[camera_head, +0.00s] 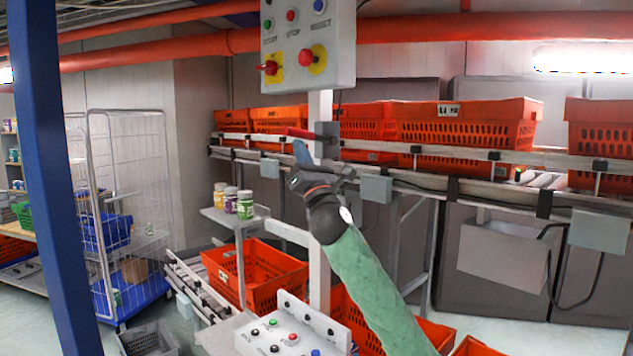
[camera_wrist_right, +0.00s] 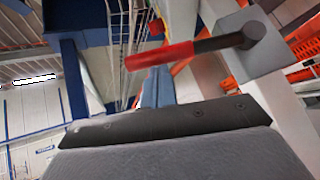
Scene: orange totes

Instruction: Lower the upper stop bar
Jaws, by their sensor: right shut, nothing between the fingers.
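The upper stop bar (camera_head: 300,133) is a red-tipped dark lever. It sticks out about level to the left from a grey block (camera_head: 327,140) on the white post. In the right wrist view the bar (camera_wrist_right: 160,56) crosses the upper middle, its dark shaft running to the grey mount (camera_wrist_right: 250,42). My right gripper (camera_head: 301,152) is shut and empty, with its blue fingertips just below the bar in the head view. In the wrist view the blue fingers (camera_wrist_right: 158,88) show below the red end; I cannot tell whether they touch it. My left gripper is not in view.
A control panel (camera_head: 340,60) hangs above the bar, and a second button box (camera_head: 265,335) sits below. Orange totes (camera_head: 465,128) stand on the conveyor behind. A shelf with jars (camera_head: 245,205) is left of my arm. A blue post (camera_head: 55,180) stands at far left.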

